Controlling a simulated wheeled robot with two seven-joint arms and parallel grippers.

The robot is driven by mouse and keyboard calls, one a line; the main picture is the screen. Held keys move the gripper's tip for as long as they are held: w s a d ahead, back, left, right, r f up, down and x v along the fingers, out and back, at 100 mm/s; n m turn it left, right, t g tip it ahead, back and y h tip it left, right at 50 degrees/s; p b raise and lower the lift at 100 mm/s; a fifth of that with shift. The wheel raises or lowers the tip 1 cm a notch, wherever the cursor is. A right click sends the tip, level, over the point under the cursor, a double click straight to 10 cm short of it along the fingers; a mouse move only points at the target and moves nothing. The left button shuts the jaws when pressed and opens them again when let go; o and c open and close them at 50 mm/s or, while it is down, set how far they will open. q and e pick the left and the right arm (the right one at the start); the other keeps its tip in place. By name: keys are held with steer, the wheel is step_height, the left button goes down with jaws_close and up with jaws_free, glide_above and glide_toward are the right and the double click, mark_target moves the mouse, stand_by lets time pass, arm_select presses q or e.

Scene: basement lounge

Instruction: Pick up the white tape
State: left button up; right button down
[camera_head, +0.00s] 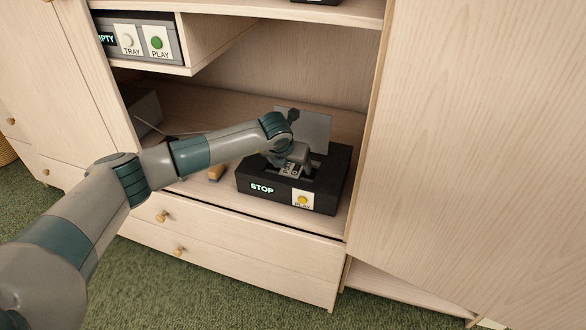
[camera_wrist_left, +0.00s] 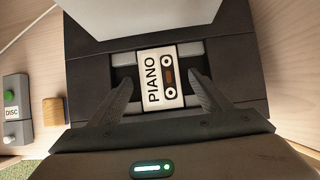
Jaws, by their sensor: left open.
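The white tape (camera_wrist_left: 162,78), labelled PIANO, lies in the open bay of a black tape player (camera_head: 283,194). Only a small part of it shows under my gripper in the head view. The player's pale lid (camera_head: 316,131) stands raised behind the bay. My left gripper (camera_wrist_left: 161,84) is open, one finger on each side of the tape, with dark gaps visible between fingers and tape. In the head view my left gripper (camera_head: 289,166) is down over the player. Whether the fingers touch the tape cannot be told. My right gripper is not in view.
The player stands on the cabinet's lower shelf (camera_head: 229,201), above drawers. A grey unit with a PLAY button (camera_head: 158,42) sits on the upper left shelf. A grey device labelled DISC (camera_wrist_left: 14,112) and a small wooden block (camera_wrist_left: 53,111) lie left of the player. A cabinet door (camera_head: 480,140) stands at right.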

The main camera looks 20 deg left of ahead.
mark_target(292, 170)
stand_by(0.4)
arm_select(q)
steer(key=c, duration=1.1)
steer(key=shift+c, duration=0.2)
steer(key=shift+r, duration=0.55)
steer(key=r, duration=0.3)
steer(key=shift+s+d+r, duration=0.1)
steer(key=shift+s+r, duration=0.05)
steer(key=shift+s, duration=0.05)
steer(key=s+d+r, duration=0.3)
steer(key=s+r, duration=0.3)
steer(key=s, duration=0.4)
steer(key=shift+s+d+r+b, duration=0.3)
steer(key=shift+d, duration=0.1)
